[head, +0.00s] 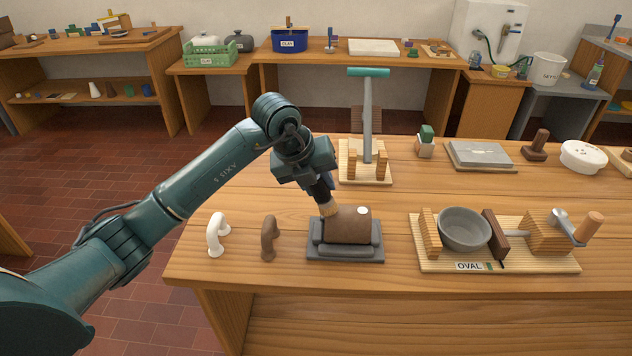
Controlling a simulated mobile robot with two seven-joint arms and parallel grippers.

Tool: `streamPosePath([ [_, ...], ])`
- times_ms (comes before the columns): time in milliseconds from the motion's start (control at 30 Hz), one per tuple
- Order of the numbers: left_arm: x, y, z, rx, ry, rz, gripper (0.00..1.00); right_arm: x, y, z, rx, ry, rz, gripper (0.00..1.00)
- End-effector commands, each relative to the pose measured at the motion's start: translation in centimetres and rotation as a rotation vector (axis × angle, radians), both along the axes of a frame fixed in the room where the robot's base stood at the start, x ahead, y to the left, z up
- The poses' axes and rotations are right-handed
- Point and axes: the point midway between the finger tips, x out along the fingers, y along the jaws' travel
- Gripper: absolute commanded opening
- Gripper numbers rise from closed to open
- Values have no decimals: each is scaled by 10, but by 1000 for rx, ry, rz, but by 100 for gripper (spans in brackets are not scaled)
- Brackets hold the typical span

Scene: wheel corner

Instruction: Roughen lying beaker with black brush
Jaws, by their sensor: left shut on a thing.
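A brown clay beaker (350,227) lies on its side in a dark grey padded cradle (345,252) near the table's front edge. A pale spot shows on its upper right side. The gripper hides much of the handle. My right gripper is not in view.
A white handle (216,236) and a brown handle (269,239) stand left of the cradle. A board (500,262) marked OVAL with a grey bowl (464,229) is at the right. A teal-topped stand (367,120) rises behind. Bare tabletop lies between them.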

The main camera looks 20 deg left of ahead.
Motion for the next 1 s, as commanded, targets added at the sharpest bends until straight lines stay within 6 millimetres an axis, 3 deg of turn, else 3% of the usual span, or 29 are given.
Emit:
streamPosePath([
  [433,5,-23,-1,-1,6,-3,8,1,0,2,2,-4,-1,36],
  [1000,3,-2,2,3,6,0,8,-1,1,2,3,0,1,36],
])
